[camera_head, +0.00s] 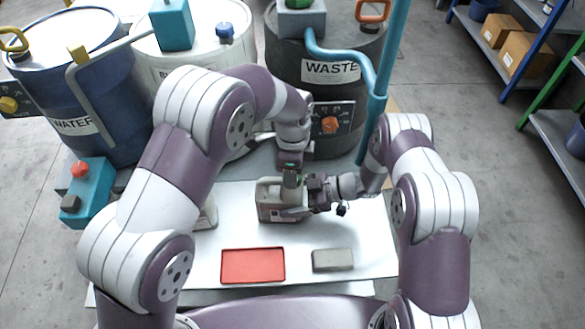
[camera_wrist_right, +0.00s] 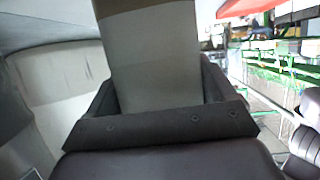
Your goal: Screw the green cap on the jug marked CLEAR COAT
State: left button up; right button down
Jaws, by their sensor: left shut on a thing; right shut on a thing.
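A grey-beige jug (camera_head: 270,205) stands upright on the white table; its label is too small to read. My right gripper (camera_head: 300,207) comes in from the right and is shut on the jug. In the right wrist view, the jug's plain grey-beige surface (camera_wrist_right: 155,60) fills the space between the fingers. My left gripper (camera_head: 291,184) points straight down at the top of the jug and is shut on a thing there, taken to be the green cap. The cap itself is hidden by the gripper, so I cannot tell how it sits on the mouth.
A second pale container (camera_head: 208,214) stands left of the jug, mostly behind my left arm. A red tray (camera_head: 252,265) and a grey block (camera_head: 333,260) lie at the table's front. Blue, white and dark WASTE (camera_head: 330,72) drums stand behind, with a teal pipe (camera_head: 385,70) at right.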

pick_arm(q)
jog(key=m, duration=0.4)
jog(key=o, duration=1.1)
notch_tip(320, 180, up, 8)
jog(key=shift+f, duration=0.2)
pick_arm(e)
grip_release()
jog(key=shift+d, duration=0.1)
